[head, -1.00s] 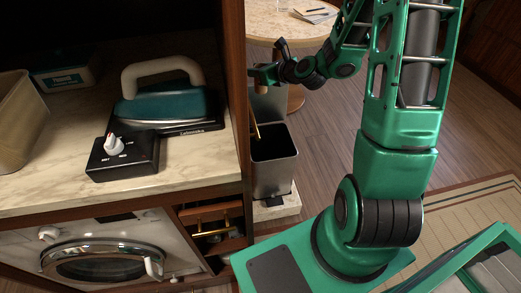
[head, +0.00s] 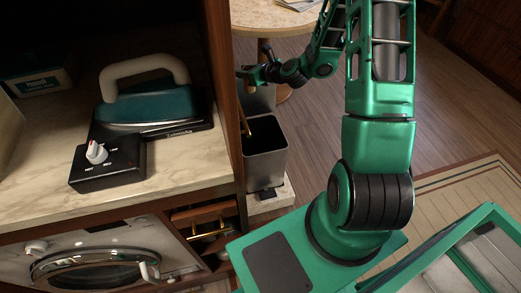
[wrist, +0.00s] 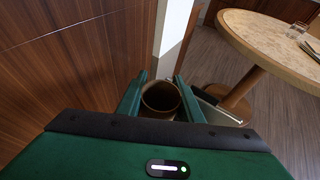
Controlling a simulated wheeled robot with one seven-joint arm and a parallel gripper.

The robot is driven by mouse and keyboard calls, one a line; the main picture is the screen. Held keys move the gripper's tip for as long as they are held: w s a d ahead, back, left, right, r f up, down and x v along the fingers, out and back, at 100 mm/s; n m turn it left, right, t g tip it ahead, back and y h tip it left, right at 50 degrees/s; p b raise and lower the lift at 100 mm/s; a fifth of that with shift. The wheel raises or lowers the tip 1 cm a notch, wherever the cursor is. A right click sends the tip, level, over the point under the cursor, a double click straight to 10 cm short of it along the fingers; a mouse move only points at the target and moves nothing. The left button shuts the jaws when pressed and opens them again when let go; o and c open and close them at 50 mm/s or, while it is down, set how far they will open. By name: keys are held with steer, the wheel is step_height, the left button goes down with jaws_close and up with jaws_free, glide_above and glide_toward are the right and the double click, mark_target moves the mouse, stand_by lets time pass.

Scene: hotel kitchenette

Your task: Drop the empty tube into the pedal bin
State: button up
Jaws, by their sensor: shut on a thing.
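My gripper (head: 244,75) is partly hidden by the cabinet's edge in the head view. In the wrist view its two green fingers (wrist: 160,98) are shut on the brown empty tube (wrist: 161,97), whose open round end faces the camera. Whether the tube is over the opening is unclear.
The wooden cabinet side (head: 223,90) is close to the left of my gripper. An iron (head: 150,100) and a black control box (head: 107,163) are on the counter (head: 40,170). A round table (head: 272,16) stands behind the bin. Open floor (head: 310,110) is to the right.

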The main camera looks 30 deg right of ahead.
steer(key=d+f, duration=0.3)
steer(key=f, duration=1.3)
steer(key=d+f, duration=0.4)
steer(key=f, duration=1.3)
steer(key=shift+w, duration=0.45)
steer(key=o, duration=1.1)
steer(key=v, duration=1)
steer(key=shift+s, duration=0.3)
steer(key=shift+r, duration=0.1)
